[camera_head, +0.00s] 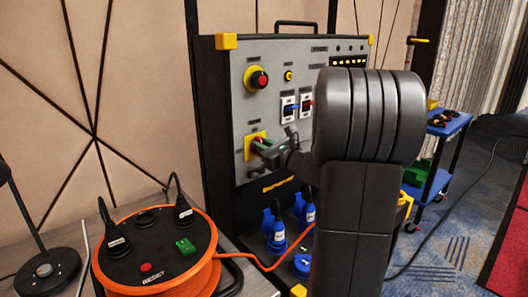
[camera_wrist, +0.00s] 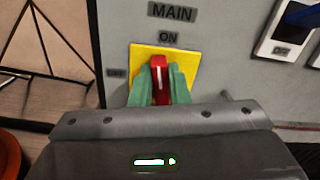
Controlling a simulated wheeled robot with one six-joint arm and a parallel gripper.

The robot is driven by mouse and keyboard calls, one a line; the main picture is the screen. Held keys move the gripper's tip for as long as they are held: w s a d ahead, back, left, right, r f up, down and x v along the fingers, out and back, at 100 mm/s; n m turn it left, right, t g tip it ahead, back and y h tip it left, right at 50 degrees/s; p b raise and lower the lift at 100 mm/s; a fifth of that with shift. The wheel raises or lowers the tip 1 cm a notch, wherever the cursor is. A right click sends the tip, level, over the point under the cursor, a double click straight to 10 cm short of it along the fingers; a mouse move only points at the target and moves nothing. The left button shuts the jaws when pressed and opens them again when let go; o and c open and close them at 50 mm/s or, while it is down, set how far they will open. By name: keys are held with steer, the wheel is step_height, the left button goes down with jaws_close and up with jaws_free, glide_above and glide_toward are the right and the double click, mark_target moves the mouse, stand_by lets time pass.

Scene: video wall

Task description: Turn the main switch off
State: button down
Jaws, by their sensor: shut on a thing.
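The main switch is a red rotary handle (camera_wrist: 160,80) on a yellow square plate (camera_wrist: 190,62), under a "MAIN" label (camera_wrist: 172,12) on a grey panel. "ON" is printed above the plate and "OFF" to its left. The handle stands upright, its white mark pointing up toward "ON". My gripper (camera_wrist: 161,85) has its green fingers on both sides of the handle, shut on it. In the head view, my gripper (camera_head: 262,147) reaches the yellow plate (camera_head: 248,149) at the panel's lower left, and the fingers hide most of the handle.
On the panel (camera_head: 262,110), a red emergency button (camera_head: 260,79) sits above the switch, with two breakers (camera_head: 297,107) to the right. Blue plugs (camera_head: 278,231) are below. An orange cable reel (camera_head: 160,270) stands at front left. A blue trolley (camera_head: 447,126) is at right.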

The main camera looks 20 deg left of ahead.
steer(key=n+b, duration=0.4)
steer(key=b, duration=0.1)
steer(key=s+f+n+b, duration=0.1)
steer(key=n+b, duration=0.4)
steer(key=b, duration=0.1)
steer(key=a+f+n+b, duration=0.1)
steer(key=n+b, duration=0.3)
steer(key=b, duration=0.2)
steer(key=shift+s+f, duration=0.15)
steer(key=shift+s, duration=0.1)
steer(key=shift+n+b, duration=1.2)
steer(key=shift+b, duration=0.05)
steer(key=c, duration=1.4)
jaws_free()
steer(key=shift+d, duration=0.1)
